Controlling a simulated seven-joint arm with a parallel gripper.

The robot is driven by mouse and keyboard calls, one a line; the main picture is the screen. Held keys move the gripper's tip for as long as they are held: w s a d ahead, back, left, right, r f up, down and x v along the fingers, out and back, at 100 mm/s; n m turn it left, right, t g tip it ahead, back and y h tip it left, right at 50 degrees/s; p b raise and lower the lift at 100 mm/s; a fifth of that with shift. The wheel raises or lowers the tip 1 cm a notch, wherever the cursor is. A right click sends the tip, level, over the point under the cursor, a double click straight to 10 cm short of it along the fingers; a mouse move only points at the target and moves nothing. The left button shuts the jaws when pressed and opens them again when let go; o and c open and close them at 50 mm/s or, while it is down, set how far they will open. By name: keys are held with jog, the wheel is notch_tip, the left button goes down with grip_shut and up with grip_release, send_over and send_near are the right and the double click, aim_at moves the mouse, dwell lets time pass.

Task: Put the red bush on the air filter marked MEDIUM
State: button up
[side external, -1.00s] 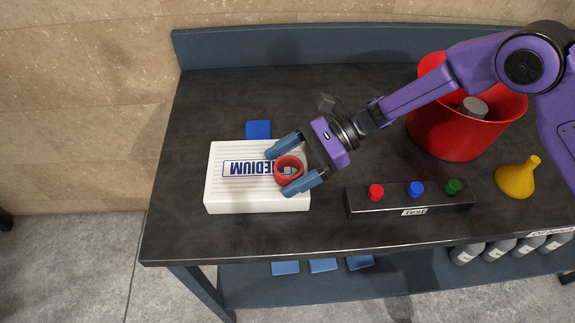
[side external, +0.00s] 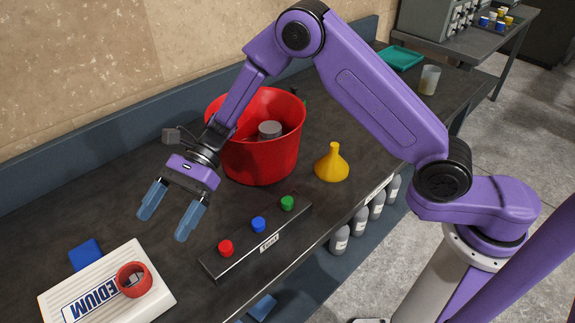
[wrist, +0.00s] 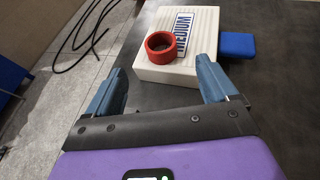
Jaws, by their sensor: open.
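The red bush (side external: 133,280) is a short, wide ring. It rests on top of the white air filter (side external: 140,312), near the edge closest to the button box, and partly covers the end of the MEDIUM label (side external: 90,300). In the wrist view the red bush (wrist: 166,46) sits on the white air filter (wrist: 165,73) beyond my fingertips. My gripper (side external: 170,216) is open and empty, above the table and apart from the filter and bush. Its two blue fingers are spread wide in the wrist view (wrist: 163,82).
A blue block (side external: 86,254) lies beside the filter. A black box (side external: 262,243) with red, blue and green buttons stands right of the filter. A red bucket (side external: 262,150) and a yellow funnel (side external: 332,163) stand farther back. The table between my gripper and the filter is clear.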

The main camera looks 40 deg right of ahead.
jog(key=s+d+r+n+g+h, duration=0.1)
jog(key=s+d+r+n+h, duration=0.1)
jog(key=s+d+n+h, duration=0.35)
jog(key=s+d+r+n+g+h, duration=0.1)
jog(key=s+d+r+n+h, duration=0.15)
jog(key=s+d+n, duration=0.5)
jog(key=s+d+n+t+h, duration=0.1)
jog(key=s+d+n+t, duration=0.1)
jog(key=s+d+n, duration=0.2)
jog(key=s+d+r+n+t+h, duration=0.1)
jog(key=s+d+n, duration=0.3)
jog(key=d, duration=0.7)
jog(key=s+d+r+n+t+h, duration=0.1)
jog(key=s+d+n+t+h, duration=0.1)
jog(key=s+d+n, duration=0.3)
jog(key=shift+d+n+t, duration=0.5)
jog(key=shift+d+t, duration=0.2)
jog(key=shift+d, duration=0.5)
jog(key=shift+r, duration=0.1)
